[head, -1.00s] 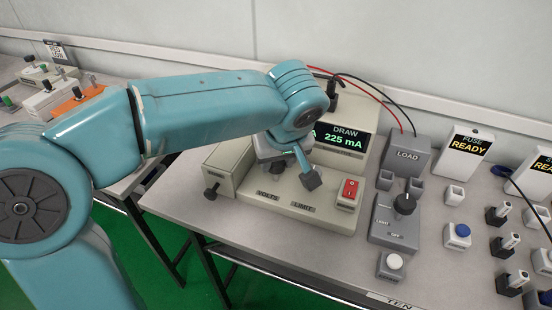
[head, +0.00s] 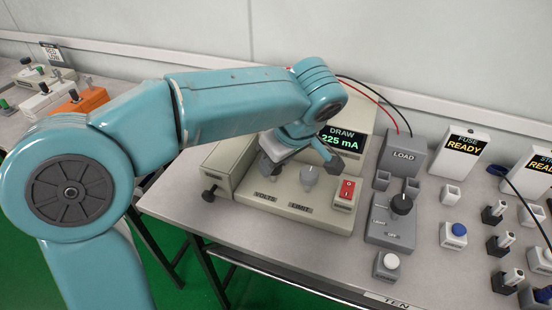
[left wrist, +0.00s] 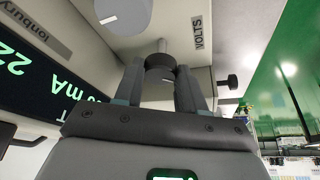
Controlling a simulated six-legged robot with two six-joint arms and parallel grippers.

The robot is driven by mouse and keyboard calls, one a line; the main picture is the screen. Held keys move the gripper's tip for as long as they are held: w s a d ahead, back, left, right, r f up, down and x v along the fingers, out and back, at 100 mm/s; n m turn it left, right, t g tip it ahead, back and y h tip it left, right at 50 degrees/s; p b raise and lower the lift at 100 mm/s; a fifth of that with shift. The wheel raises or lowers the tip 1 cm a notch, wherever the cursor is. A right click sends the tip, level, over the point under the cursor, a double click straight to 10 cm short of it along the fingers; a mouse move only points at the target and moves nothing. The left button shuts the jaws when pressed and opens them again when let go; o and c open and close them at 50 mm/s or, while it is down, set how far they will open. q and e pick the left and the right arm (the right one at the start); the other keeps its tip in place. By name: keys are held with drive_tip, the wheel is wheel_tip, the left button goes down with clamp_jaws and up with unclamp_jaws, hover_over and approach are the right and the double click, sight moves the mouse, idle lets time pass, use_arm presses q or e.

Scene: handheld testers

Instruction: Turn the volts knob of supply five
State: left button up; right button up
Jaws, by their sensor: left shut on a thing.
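The power supply (head: 240,205) is a beige box with a VOLTS label, a LIMIT label and a red rocker switch (head: 345,192). My left gripper (left wrist: 161,72) is shut on the volts knob (left wrist: 160,62), with a finger on each side of the dark knob beside the VOLTS label (left wrist: 201,31). In the head view my left gripper (head: 270,166) is over the VOLTS side and largely hides that knob. The grey limit knob (head: 308,178) stands free to its right. The display (head: 342,137) reads DRAW 225 mA, partly covered by my wrist. No supply number is readable. My right gripper is not in view.
A grey LOAD box (head: 404,153) and a dark-knobbed control (head: 401,205) stand to the right. Farther right are a FUSE READY sign (head: 463,150) and several push buttons. Red and black leads run behind. The white table's front strip is clear.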

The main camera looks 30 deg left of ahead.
use_arm(q)
drive_tip(key=o, duration=1.1)
drive_tip(key=shift+c, duration=0.2)
drive_tip(key=p+v, duration=0.5)
drive_tip(key=v, duration=1.1)
drive_tip(key=shift+d+p, duration=0.2)
drive_tip(key=shift+p, duration=0.1)
drive_tip(key=shift+r, duration=0.1)
